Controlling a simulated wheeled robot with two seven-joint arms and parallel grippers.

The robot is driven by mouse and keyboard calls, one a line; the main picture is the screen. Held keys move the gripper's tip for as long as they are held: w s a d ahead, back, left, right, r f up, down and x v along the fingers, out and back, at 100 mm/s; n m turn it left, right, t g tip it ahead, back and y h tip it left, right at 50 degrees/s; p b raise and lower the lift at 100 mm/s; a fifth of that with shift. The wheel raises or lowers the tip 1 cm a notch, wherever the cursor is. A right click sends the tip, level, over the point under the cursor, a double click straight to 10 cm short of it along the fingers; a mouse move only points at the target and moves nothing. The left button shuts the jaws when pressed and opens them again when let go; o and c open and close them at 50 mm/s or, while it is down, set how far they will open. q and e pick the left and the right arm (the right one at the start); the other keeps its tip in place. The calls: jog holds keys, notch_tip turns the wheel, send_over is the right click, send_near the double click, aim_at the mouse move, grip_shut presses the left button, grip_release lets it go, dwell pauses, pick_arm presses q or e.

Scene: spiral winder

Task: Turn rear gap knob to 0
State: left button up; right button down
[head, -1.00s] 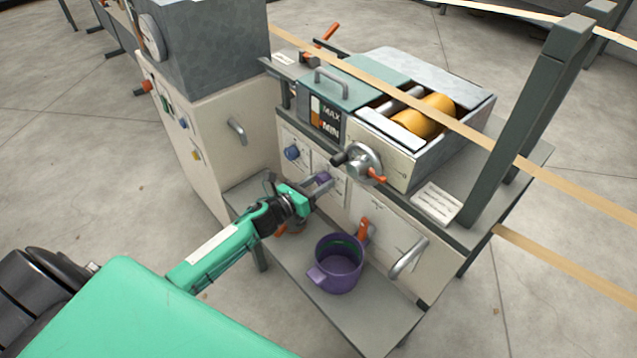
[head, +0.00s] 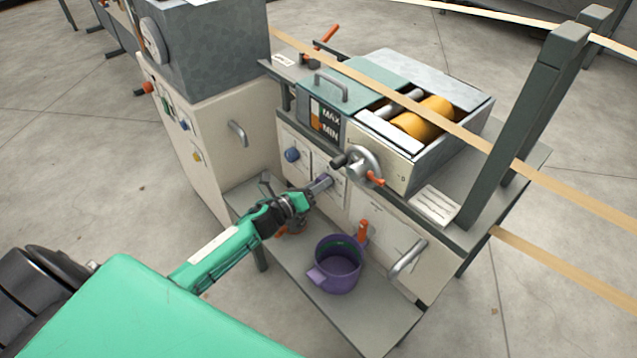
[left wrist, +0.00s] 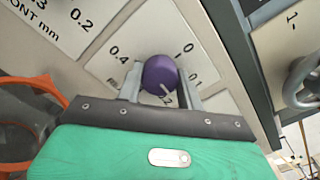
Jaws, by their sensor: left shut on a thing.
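The rear gap knob is the purple knob (left wrist: 160,72) on the machine's front panel, in the left wrist view. It sits between the two grey fingers of my left gripper (left wrist: 162,84), which is shut on it. A white pointer line on the knob points down and to the right in that view. The dial plate shows 0.4 at upper left and 0 and 0.1 at right; the lower marks are partly covered. In the head view my left gripper (head: 320,186) meets the panel and hides the knob. My right gripper is not in view.
The front gap plate (left wrist: 60,22) is beside the knob's plate, with a blue knob (head: 292,154) left in the head view. A handwheel (head: 364,166) is above right. A purple pot (head: 338,266) stands on the shelf (head: 370,315) below, near an orange lever (head: 362,231).

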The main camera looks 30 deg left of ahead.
pick_arm(q)
jog(key=shift+f+n+p, duration=0.1)
jog(key=shift+n+p, duration=3.3)
jog(key=shift+n, duration=6.1)
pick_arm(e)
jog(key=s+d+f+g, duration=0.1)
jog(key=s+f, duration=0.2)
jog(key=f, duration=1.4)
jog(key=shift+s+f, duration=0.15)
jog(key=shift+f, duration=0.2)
pick_arm(q)
jog(key=o, duration=1)
jog(key=v, duration=1.4)
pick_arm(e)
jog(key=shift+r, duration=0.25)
pick_arm(q)
jog(key=shift+w, duration=0.1)
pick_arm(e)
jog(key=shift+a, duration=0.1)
